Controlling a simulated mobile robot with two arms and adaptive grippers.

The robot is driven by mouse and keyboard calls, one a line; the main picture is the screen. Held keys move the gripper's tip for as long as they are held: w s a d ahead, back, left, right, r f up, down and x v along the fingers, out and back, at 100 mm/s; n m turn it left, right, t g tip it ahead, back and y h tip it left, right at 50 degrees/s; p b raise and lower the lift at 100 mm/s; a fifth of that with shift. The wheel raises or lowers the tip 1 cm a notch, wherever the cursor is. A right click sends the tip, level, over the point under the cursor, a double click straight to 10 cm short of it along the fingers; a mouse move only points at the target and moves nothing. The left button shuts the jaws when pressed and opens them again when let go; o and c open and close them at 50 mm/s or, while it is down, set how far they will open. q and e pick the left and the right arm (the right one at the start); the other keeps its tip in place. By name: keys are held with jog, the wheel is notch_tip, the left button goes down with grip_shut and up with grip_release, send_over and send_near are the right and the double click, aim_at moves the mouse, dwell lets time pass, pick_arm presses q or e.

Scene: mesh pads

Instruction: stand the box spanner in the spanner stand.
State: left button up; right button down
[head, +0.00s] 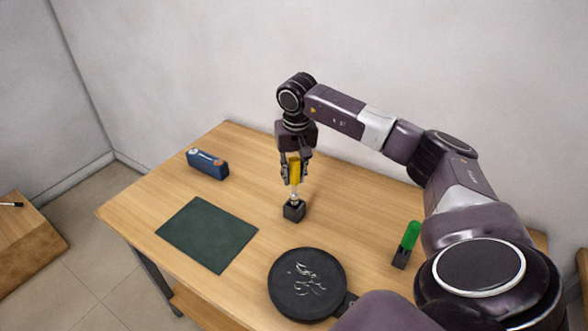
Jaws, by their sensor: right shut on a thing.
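The box spanner (294,172) has a yellow handle and a short silver shaft pointing down. My right gripper (295,177) is shut on its yellow handle from above and holds it roughly upright. The spanner stand (293,211) is a small black block on the table, directly under the spanner. The shaft's lower end meets the top of the stand in the head view; I cannot tell how deep it sits in it. My left gripper is not in view.
A green-handled thing stands in another black block (400,258) at the right. A dark round pan (285,300) is at the front, a dark green mat (207,234) left of the stand, and a blue case (208,165) at the back left. Bare wooden table (247,152) lies between them.

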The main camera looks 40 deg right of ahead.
aim_at(294, 189)
jog(key=shift+f+b, duration=1.75)
jog(key=shift+f, duration=1.05)
jog(key=c, duration=1.6)
grip_release()
